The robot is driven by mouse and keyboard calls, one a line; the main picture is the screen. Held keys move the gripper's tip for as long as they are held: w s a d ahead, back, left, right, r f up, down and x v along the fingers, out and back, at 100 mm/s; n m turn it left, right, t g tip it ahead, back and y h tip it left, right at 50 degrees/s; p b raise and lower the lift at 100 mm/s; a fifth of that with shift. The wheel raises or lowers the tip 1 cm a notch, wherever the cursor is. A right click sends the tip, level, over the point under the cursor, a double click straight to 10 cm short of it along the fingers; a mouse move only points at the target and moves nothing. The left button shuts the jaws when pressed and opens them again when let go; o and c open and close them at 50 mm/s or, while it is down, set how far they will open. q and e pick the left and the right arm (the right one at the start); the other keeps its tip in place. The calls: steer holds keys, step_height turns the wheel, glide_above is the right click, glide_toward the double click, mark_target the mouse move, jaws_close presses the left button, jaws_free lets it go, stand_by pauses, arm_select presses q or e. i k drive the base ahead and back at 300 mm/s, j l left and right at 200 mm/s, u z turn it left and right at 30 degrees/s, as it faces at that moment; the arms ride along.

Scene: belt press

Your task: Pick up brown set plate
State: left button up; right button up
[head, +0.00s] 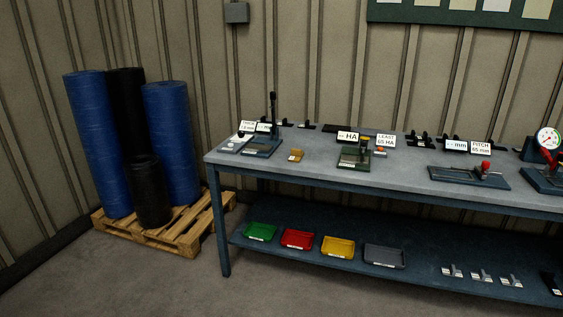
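A small brown plate (296,155) lies on the grey top of the workbench (400,177), near its front edge towards the left end. It sits between a small press with an upright black lever (264,143) on its left and a green-based device (355,157) on its right. It appears to carry a small pale mark, too small to read. Neither of my grippers is in view.
Coloured trays, such as the red tray (298,239), stand on the lower shelf (325,261). A wooden pallet (180,238) with blue and black rolls stands left of the bench. The floor (130,285) in front is clear.

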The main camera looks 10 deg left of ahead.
mark_target(297, 154)
steer(key=i+l+u, duration=0.2)
steer(key=i+l, duration=0.1)
steer(key=i, duration=0.35)
steer(key=i+l, duration=0.1)
steer(key=i, duration=0.3)
steer(key=i+l+u, duration=0.1)
steer(key=i, duration=0.35)
